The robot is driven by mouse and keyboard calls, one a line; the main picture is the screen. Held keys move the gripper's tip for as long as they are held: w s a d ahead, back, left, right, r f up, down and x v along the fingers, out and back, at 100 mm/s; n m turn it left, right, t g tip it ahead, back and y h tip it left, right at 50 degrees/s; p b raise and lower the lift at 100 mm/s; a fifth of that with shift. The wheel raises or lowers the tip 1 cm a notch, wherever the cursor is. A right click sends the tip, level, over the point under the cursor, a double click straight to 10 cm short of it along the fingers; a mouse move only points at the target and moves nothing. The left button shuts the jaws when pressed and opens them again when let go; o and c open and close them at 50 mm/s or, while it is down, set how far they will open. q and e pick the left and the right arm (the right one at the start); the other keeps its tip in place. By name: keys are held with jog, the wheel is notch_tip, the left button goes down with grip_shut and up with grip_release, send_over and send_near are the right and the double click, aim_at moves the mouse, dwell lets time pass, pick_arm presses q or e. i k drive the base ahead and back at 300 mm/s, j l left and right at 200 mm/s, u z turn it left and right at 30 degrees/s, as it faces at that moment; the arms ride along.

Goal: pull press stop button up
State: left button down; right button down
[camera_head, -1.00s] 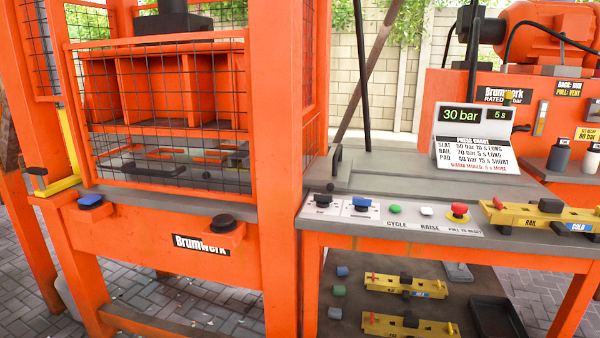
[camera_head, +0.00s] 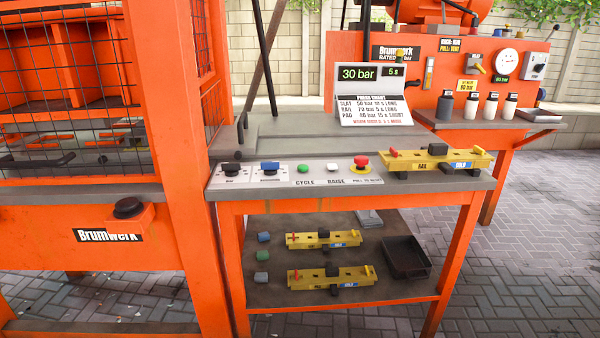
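The press stop button (camera_head: 361,162) is a red mushroom head on a yellow base at the right end of the control strip (camera_head: 310,183), above a "PULL TO RESET" label. I cannot tell from here whether it is pressed in or up. To its left are the white RAISE button (camera_head: 332,167), the green CYCLE button (camera_head: 303,168), a blue-handled switch (camera_head: 269,166) and a black-handled switch (camera_head: 231,169). Neither of my grippers shows in the view, and nothing touches the stop button.
A yellow RAIL mould (camera_head: 434,160) lies right of the stop button. A display (camera_head: 374,95) reading 30 bar and 5 s stands behind. The orange press (camera_head: 178,170) rises at left. The lower shelf holds two yellow moulds (camera_head: 324,239) and a black tray (camera_head: 407,257). Paving at right is clear.

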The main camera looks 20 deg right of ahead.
aim_at(360, 160)
jog(key=i+l+u, duration=0.1)
jog(key=l+u, duration=0.15)
jog(key=l, duration=0.15)
jog(key=k+l+u, duration=0.2)
jog(key=l, duration=0.15)
jog(key=l+u, duration=0.15)
jog(key=l, duration=0.2)
jog(key=j+u, duration=0.15)
jog(key=l+z, duration=0.15)
